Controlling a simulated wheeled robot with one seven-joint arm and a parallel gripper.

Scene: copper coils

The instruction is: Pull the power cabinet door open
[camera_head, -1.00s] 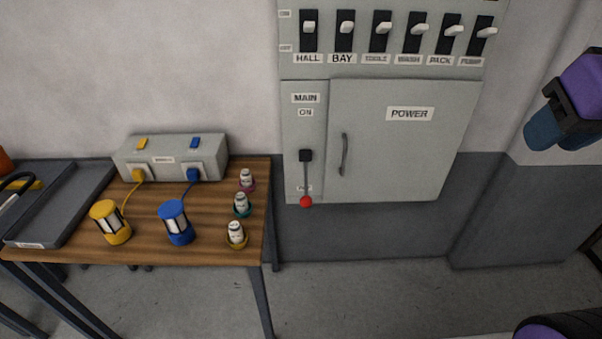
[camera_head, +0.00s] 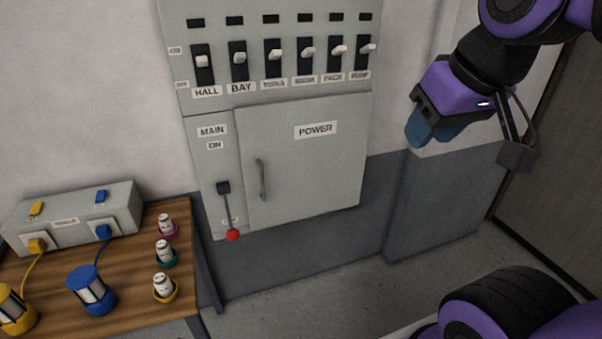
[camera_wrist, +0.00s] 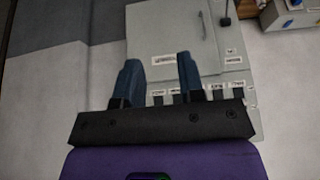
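The grey power cabinet door (camera_head: 310,165) is shut, with a POWER label and a dark vertical handle (camera_head: 262,180) near its left edge. The door also shows in the wrist view (camera_wrist: 175,40), upside down, beyond my fingers. My gripper (camera_head: 433,136) hangs in the air to the right of the cabinet and apart from it. In the wrist view its two blue fingers (camera_wrist: 160,75) stand apart with nothing between them. Left of the door is the MAIN lever (camera_head: 228,212) with a red knob, pointing down.
A row of several white-tipped switches (camera_head: 271,58) sits above the door. A wooden table (camera_head: 140,262) at the lower left holds a grey socket box (camera_head: 75,215), lamps and small bottles. The floor (camera_head: 310,290) below the cabinet is clear.

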